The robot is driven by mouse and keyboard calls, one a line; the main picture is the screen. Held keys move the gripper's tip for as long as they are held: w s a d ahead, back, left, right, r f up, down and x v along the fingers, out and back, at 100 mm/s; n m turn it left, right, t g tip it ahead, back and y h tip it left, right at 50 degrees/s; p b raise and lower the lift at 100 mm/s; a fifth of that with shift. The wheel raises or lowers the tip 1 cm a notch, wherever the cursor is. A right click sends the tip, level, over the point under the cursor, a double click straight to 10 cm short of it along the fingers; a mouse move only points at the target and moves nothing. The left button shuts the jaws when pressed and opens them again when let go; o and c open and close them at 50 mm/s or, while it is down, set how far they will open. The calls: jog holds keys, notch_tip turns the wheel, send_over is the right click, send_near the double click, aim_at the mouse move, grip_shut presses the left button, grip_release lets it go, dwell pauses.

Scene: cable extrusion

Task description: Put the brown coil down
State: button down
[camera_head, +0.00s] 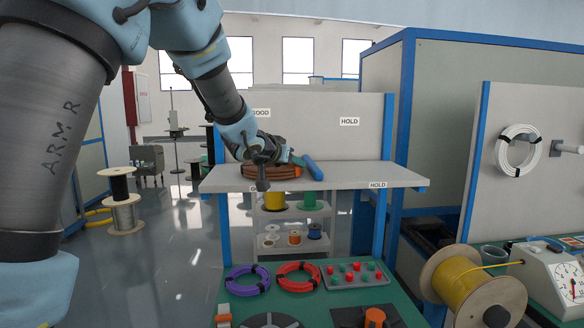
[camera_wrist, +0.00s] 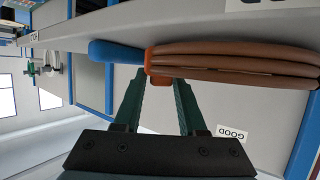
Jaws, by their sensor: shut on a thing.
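The brown coil (camera_head: 268,171) is at the left, GOOD-labelled side of the grey shelf (camera_head: 345,177). In the wrist view the coil (camera_wrist: 235,64) is a bundle of brown loops with an orange tie (camera_wrist: 160,68). My gripper (camera_head: 292,158) is at the coil's right end. In the wrist view its green fingers (camera_wrist: 159,84) are shut on the coil at the orange tie. The coil lies on or just above the shelf; I cannot tell whether it touches.
A blue rounded object (camera_head: 313,168) lies just right of the coil. The shelf's right part, under a HOLD sign (camera_head: 349,121), is clear. A purple coil (camera_head: 247,279) and a red coil (camera_head: 298,275) lie on the green bench below. A back panel (camera_head: 320,140) stands behind the shelf.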

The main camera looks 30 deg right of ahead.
jog(key=shift+f, duration=0.1)
jog(key=shift+c, duration=2.3)
grip_release()
jog(key=shift+a, duration=0.15)
